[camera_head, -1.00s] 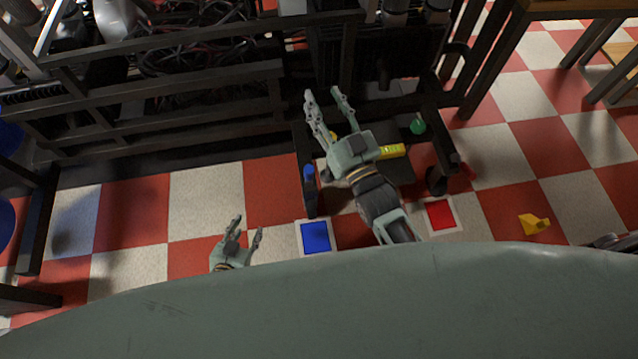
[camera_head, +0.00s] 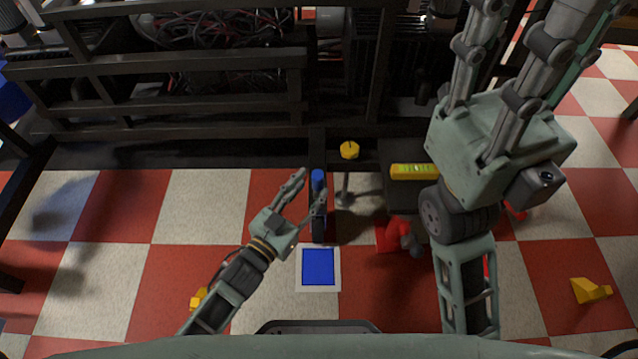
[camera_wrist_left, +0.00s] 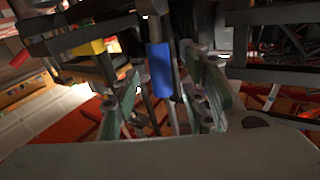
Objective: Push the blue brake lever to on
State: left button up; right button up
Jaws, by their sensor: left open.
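The blue brake lever (camera_head: 318,182) is a dark upright bar with a blue grip at its top, standing at the left of the dark frame. My left gripper (camera_head: 312,184) is open, with its fingers at the lever's blue grip. In the left wrist view the blue grip (camera_wrist_left: 160,70) shows between the two spread fingers (camera_wrist_left: 165,90). I cannot tell whether a finger touches it.
A blue square with a white border (camera_head: 318,267) lies on the checkered floor in front of the lever. A yellow knob (camera_head: 349,150) and a yellow bar (camera_head: 414,171) are right of it. A dark rail structure (camera_head: 170,110) stands behind. A yellow piece (camera_head: 590,290) lies on the floor.

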aim_at(314, 185)
pick_arm(q)
jog(key=shift+b+x, duration=0.6)
jog(key=shift+x, duration=1.45)
grip_shut()
